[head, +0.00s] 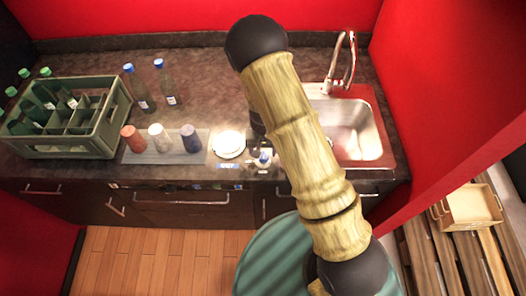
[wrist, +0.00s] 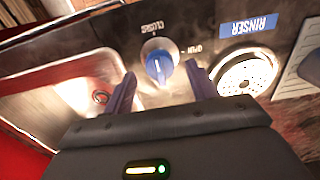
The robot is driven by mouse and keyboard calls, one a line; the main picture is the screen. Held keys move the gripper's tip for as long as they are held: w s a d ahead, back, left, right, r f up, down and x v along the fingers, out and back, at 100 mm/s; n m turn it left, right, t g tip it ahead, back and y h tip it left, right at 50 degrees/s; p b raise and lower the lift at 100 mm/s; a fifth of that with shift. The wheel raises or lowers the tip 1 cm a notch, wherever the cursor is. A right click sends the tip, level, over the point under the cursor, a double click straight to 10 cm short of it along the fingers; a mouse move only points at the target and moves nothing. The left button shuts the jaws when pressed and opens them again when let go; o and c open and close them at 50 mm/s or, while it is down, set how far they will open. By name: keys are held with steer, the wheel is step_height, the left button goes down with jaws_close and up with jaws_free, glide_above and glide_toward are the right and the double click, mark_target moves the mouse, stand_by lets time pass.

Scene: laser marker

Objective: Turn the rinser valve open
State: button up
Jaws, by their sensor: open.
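The rinser valve is a blue knob (wrist: 158,66) on a pale round dial in the wrist view, with CLOSED and OPEN lettering around it, seen upside down. A white mark shows on the knob and seems to point toward CLOSED. My gripper (wrist: 161,75) is open, with one finger on each side of the knob and visible gaps between; I cannot tell how far the fingertips reach down around it. In the head view the knob (head: 264,158) shows small beside my arm, which hides much of the gripper.
A blue RINSER label (wrist: 248,26) and a round rinser plate (wrist: 243,75) lie right of the knob. A steel sink (head: 372,140) with a tap (head: 350,62) is at the right. Three cups stand on a mat (head: 170,157). A green crate (head: 107,129) holds bottles; two more bottles (head: 139,88) stand behind.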

steer(key=shift+f, duration=0.85)
steer(key=c, duration=1)
